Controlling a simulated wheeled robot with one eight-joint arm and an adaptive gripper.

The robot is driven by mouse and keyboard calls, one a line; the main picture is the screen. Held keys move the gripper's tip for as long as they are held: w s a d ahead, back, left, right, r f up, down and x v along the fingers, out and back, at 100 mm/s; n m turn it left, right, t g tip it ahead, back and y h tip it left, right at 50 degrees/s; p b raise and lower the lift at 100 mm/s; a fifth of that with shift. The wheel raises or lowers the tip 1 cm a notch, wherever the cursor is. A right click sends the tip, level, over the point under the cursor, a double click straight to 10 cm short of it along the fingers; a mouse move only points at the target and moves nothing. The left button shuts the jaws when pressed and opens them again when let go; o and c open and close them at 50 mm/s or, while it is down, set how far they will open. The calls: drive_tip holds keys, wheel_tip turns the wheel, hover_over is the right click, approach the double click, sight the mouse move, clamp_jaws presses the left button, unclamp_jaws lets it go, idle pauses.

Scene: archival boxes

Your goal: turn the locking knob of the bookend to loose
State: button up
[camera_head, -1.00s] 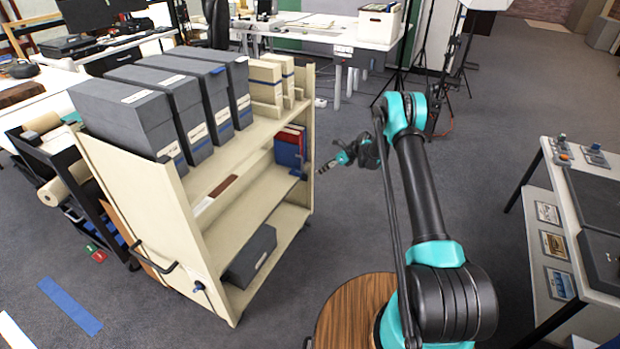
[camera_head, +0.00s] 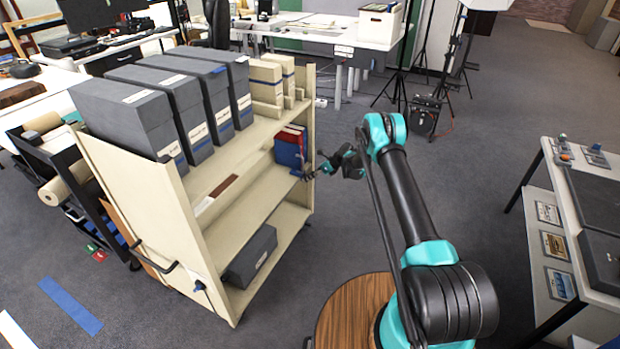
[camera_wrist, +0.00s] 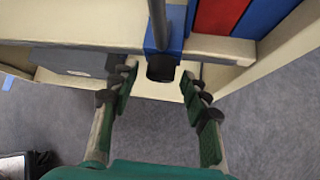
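The bookend shows in the wrist view as a dark upright rod with a blue clamp block (camera_wrist: 174,42) at the shelf edge. Its round black locking knob (camera_wrist: 161,69) faces me at the block's lower end. My gripper (camera_wrist: 159,80) is open, with one finger on each side of the knob and visible gaps between. I cannot tell any contact. The bookend is small and mostly hidden there.
Red and blue books (camera_head: 288,152) stand behind the bookend on the cream cart (camera_head: 175,222). They also show in the wrist view (camera_wrist: 262,14). A grey box (camera_head: 252,254) lies on the bottom shelf.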

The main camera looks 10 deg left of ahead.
clamp_jaws()
drive_tip(key=n+t, duration=0.1)
drive_tip(key=t, duration=0.2)
drive_tip(key=n+t+h, duration=0.1)
drive_tip(key=n+t, duration=0.1)
drive_tip(key=t, duration=0.1)
drive_tip(key=s+n+t+h, duration=0.1)
drive_tip(key=n+t, duration=0.1)
drive_tip(key=shift+s+a+f+t, duration=0.1)
drive_tip(key=shift+a+f+t, duration=0.1)
drive_tip(key=shift+t, duration=0.2)
idle(0.4)
idle(0.4)
drive_tip(key=shift+o, duration=0.9)
unclamp_jaws()
